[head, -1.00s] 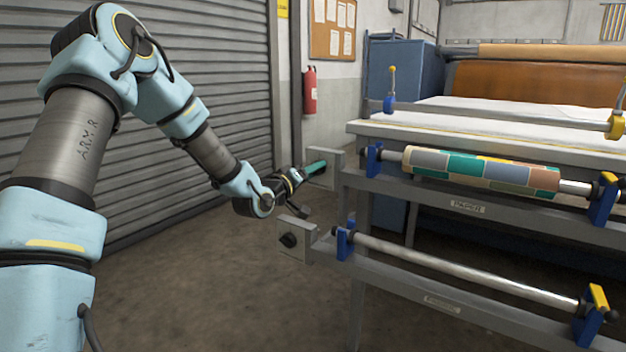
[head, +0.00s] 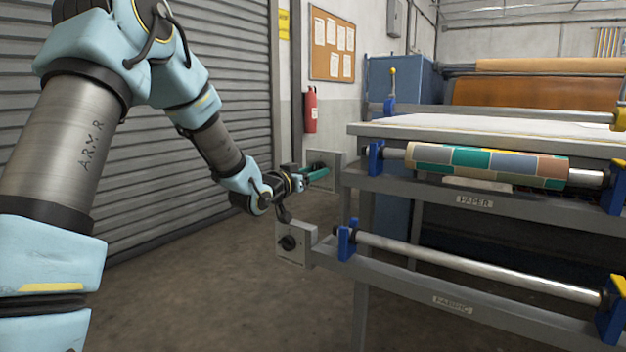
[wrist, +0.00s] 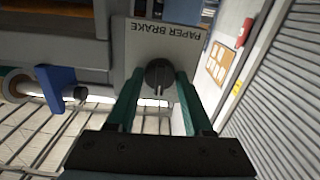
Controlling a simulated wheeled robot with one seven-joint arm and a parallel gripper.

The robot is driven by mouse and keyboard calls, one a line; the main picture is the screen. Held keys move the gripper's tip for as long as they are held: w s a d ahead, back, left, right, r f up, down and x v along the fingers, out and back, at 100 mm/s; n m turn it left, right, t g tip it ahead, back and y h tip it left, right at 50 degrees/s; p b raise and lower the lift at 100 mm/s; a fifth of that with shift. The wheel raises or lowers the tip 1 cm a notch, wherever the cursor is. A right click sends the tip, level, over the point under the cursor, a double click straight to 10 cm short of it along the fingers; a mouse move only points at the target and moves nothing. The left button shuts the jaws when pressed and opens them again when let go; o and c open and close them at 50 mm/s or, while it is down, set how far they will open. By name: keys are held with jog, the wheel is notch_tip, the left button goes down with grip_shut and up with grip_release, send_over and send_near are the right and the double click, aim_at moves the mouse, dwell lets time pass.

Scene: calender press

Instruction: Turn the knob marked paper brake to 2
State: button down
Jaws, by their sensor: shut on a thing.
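The paper brake knob (wrist: 159,75) is a round black knob with a pale mark, on a grey plate (wrist: 135,45) lettered PAPER BRAKE, upside down in the wrist view. My gripper (wrist: 160,84) has its two green fingers on either side of the knob, shut on it. In the head view my gripper (head: 318,173) reaches the upper grey plate (head: 336,160) at the left end of the paper roll's rail, and its fingers mostly hide the knob. I cannot read any dial numbers.
A second plate with a black knob (head: 288,243) sits just below my wrist. The patterned paper roll (head: 487,163) lies in blue brackets to the right, above a bare steel bar (head: 480,265). A roller shutter (head: 180,130) stands behind my arm.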

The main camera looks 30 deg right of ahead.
jog(key=shift+f+m, duration=0.1)
jog(key=shift+m, duration=0.2)
jog(key=shift+c, duration=1.6)
grip_release()
jog(key=v, duration=1.1)
jog(key=shift+w, duration=0.1)
